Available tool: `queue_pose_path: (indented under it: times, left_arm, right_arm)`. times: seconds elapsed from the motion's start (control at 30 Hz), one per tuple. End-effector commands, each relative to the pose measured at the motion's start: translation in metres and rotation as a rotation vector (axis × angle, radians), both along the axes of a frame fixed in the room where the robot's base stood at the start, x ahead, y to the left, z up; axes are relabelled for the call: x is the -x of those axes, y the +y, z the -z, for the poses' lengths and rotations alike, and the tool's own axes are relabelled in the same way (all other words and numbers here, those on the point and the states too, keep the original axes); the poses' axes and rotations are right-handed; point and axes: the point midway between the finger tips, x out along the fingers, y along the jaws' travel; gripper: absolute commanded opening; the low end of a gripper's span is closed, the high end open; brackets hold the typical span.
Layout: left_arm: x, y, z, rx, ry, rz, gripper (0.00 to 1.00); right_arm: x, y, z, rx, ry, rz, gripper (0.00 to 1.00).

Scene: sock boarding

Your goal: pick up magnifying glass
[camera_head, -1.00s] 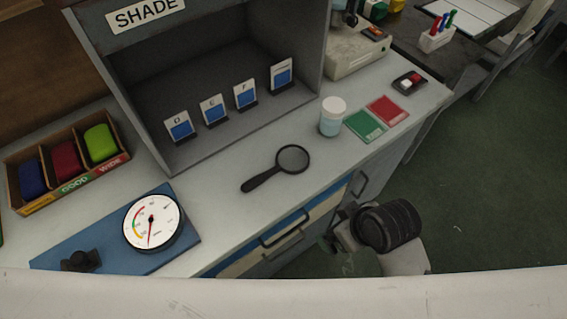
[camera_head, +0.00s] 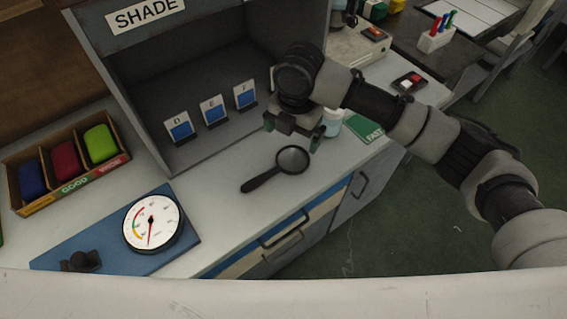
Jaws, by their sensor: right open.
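The magnifying glass (camera_head: 276,169) lies flat on the light grey counter, in front of the shade box. Its round black-rimmed lens is at the upper right and its black handle points to the lower left. My right gripper (camera_head: 291,138) is above and just behind the lens, pointing down, with its fingers apart and nothing seen between them. It appears apart from the magnifying glass. My left gripper is not in view.
The grey shade box (camera_head: 180,85) with several blue-and-white cards stands behind. A white-capped jar (camera_head: 332,122) and green card (camera_head: 366,128) are partly hidden by my right arm. A gauge (camera_head: 152,222) and sock tray (camera_head: 67,165) stand left.

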Motion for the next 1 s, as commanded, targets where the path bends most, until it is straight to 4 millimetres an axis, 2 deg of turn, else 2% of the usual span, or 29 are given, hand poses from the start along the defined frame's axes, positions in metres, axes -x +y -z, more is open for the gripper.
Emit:
queue_pose_path:
  times: [0.07,0.13,0.4,0.57,0.83,1.0]
  left_arm:
    - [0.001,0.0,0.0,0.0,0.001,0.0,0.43]
    - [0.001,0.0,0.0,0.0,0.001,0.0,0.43]
    - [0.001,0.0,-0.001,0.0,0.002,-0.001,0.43]
    - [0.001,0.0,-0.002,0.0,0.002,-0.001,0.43]
    - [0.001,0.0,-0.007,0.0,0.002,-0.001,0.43]
    - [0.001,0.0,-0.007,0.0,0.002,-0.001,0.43]
  right_arm:
    - [-0.007,-0.004,-0.004,0.024,-0.002,-0.027,1.0]
    - [-0.008,-0.006,0.001,0.032,0.002,-0.038,1.0]
    - [-0.008,-0.005,0.04,0.032,0.002,-0.04,1.0]
    - [-0.007,-0.004,0.051,0.03,0.0,-0.041,1.0]
    - [-0.004,0.001,0.089,0.031,0.001,-0.04,1.0]
    - [-0.004,0.001,0.101,0.03,-0.001,-0.041,1.0]
